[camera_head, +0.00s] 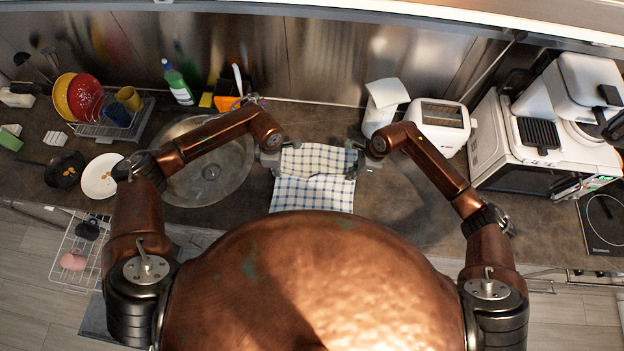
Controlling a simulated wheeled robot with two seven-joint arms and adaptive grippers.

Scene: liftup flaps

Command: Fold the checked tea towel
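The checked tea towel lies on the dark counter in the middle of the head view. Its lower part (312,194) is white with blue checks and looks flat, with its near edge close to my round body. Its upper part (318,160) looks creamier, with a slightly wavy lower edge overlapping the blue-checked part. My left gripper (273,160) is at the left side of the upper part. My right gripper (355,155) is at its right side. Both fingertips meet or overlap the cloth's edges, but they are too small to tell whether they are closed on it.
A round sink (205,172) lies left of the towel under my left arm. A white toaster (441,124) and a white jug-like container (384,104) stand behind right. A dish rack (115,122) and a plate (100,176) are far left; a white oven (490,140) is right.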

